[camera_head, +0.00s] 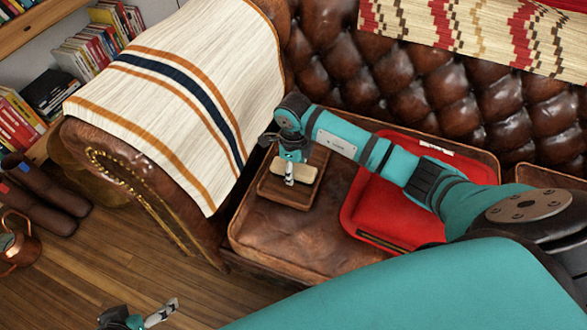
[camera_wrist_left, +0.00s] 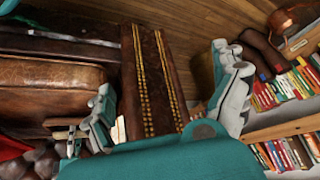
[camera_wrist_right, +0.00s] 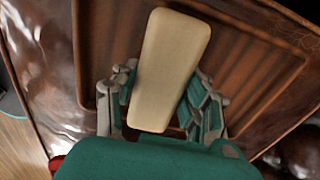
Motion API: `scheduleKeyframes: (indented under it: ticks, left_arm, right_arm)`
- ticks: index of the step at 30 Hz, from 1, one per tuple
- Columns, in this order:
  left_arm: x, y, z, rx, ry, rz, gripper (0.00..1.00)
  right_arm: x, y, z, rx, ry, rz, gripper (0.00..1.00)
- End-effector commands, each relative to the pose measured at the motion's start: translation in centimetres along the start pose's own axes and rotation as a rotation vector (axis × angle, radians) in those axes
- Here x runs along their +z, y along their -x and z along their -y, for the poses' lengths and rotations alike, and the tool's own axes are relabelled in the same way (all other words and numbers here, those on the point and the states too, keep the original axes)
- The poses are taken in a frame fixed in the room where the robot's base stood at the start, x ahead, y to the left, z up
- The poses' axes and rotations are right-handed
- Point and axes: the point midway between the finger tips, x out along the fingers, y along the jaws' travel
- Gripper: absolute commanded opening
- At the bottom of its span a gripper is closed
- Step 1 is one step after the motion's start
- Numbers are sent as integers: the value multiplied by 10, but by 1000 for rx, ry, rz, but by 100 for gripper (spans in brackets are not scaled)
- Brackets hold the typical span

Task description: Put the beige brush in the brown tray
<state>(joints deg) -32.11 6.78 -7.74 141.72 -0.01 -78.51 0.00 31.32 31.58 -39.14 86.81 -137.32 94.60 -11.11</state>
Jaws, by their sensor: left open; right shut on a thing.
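The beige brush (camera_wrist_right: 170,65) is held between the fingers of my right gripper (camera_wrist_right: 165,100), which is shut on it. It is over the brown tray (camera_wrist_right: 88,50) on the sofa seat. In the head view the brush (camera_head: 295,172) shows below my right gripper (camera_head: 290,172), within the outline of the brown tray (camera_head: 270,190). I cannot tell whether the brush touches the tray floor. My left gripper (camera_head: 150,318) is open and empty at the bottom edge of the head view, over the wooden floor; its spread fingers show in the left wrist view (camera_wrist_left: 170,95).
A red tray (camera_head: 362,210) lies on the seat right of the brown tray, partly under my right arm. A striped blanket (camera_head: 180,90) covers the leather sofa arm at left. A copper mug (camera_head: 18,245), boots (camera_head: 45,195) and bookshelves (camera_head: 20,35) stand farther left.

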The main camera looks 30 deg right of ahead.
Motion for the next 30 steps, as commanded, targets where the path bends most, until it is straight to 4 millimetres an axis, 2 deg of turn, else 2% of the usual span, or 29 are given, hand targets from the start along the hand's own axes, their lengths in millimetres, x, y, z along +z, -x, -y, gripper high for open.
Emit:
scheduleKeyframes:
  ticks: [6, 7, 12, 23, 26, 30]
  left_arm:
    - [-6, -2, -1, 1, -1, -31, 97]
    - [-8, -1, -1, 2, -1, -36, 97]
    - [-8, -1, -1, 2, -1, -38, 97]
    - [-5, 0, -1, 2, -1, -20, 97]
    - [12, 4, 1, -2, 3, 59, 97]
    - [38, 14, 4, -8, 7, 185, 97]
  right_arm:
    - [0, -2, 0, -1, -1, 0, 14]
    - [0, -2, 0, 0, -1, 0, 45]
    - [0, -2, 0, 0, -1, 0, 67]
    - [0, 0, 0, 0, 0, 0, 67]
    - [0, 10, 1, -3, 0, 2, 67]
    - [1, 34, 2, -4, 1, 3, 67]
